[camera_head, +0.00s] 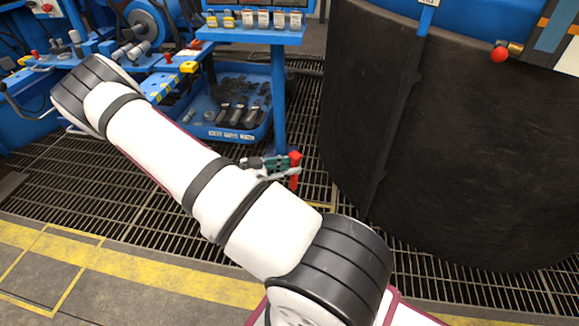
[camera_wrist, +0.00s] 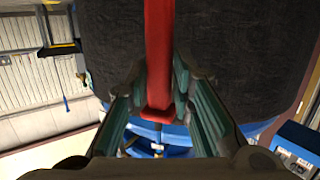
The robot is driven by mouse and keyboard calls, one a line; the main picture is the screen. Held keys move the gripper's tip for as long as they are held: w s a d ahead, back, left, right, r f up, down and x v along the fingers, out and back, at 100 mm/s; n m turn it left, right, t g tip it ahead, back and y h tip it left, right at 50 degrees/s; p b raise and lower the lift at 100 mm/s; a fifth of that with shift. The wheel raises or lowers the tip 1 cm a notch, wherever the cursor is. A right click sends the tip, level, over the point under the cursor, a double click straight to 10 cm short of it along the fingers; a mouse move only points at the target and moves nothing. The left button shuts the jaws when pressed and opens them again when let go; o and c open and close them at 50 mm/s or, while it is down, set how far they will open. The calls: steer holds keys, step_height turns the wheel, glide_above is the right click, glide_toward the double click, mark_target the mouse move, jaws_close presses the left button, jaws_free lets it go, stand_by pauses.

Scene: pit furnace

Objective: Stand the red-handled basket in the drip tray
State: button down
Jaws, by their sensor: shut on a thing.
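My gripper (camera_head: 278,164) is shut on a red handle (camera_head: 294,158), just beyond my forearm near the middle of the head view. In the wrist view the red handle (camera_wrist: 160,60) runs between the two green-lined fingers (camera_wrist: 158,108). The basket's body is not visible; my arm covers the area below the handle in the head view. A blue tray (camera_head: 228,135) with dark parts in it sits low under the bench, left of and beyond my gripper. I cannot tell whether it is the drip tray.
A large dark cylindrical furnace wall (camera_head: 450,130) fills the right side, close to my gripper. A blue rack (camera_head: 250,35) with its post (camera_head: 278,100) stands behind my gripper. Metal grating (camera_head: 100,180) covers the floor. A yellow line (camera_head: 130,270) crosses the front.

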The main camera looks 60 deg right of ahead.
steer(key=shift+r, duration=0.1)
steer(key=c, duration=0.8)
jaws_free()
steer(key=p+v, duration=0.1)
steer(key=v, duration=1)
stand_by(0.6)
stand_by(0.5)
